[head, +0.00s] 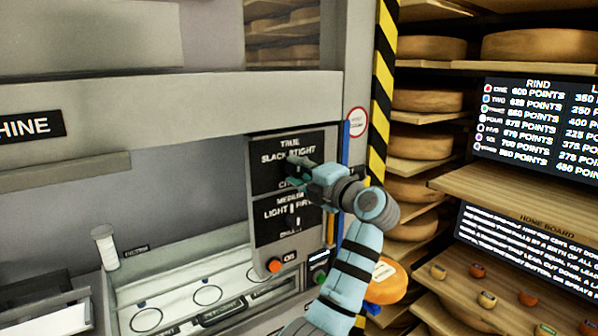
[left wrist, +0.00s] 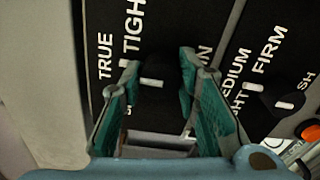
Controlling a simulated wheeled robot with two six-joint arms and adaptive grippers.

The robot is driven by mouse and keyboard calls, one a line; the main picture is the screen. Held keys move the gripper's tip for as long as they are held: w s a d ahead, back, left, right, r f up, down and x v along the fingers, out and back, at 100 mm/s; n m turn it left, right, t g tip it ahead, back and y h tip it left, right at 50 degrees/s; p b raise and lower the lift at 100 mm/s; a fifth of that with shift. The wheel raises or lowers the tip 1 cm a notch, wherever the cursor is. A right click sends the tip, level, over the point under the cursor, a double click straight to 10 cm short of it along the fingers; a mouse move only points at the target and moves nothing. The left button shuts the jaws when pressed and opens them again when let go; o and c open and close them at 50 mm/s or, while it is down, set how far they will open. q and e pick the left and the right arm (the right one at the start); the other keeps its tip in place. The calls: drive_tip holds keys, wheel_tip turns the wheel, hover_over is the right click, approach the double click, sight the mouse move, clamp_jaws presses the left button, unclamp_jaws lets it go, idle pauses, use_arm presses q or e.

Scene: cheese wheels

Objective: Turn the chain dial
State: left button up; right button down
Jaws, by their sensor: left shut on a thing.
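The chain dial (left wrist: 160,70) is a dark knob with a short white mark, on the upper black plate (head: 262,182) lettered TRUE, SLACK and TIGHT. In the head view my left gripper (head: 295,166) covers it. In the left wrist view my left gripper (left wrist: 158,62) has its two teal fingers on either side of the knob, shut on it. The white mark lies roughly along the line toward TRUE; its exact setting is hard to tell. My right gripper is not in view.
A second dial (head: 297,221), lettered MEDIUM, LIGHT and FIRM, sits just below; it also shows in the left wrist view (left wrist: 268,98). An orange-red button (head: 274,266) is under it. A striped post (head: 382,85) and shelves of cheese wheels (head: 428,48) stand to the right.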

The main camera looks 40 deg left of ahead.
use_arm(q)
drive_tip(key=o, duration=1.1)
drive_tip(key=shift+o, duration=0.2)
drive_tip(key=v, duration=1.2)
drive_tip(key=shift+w, duration=0.1)
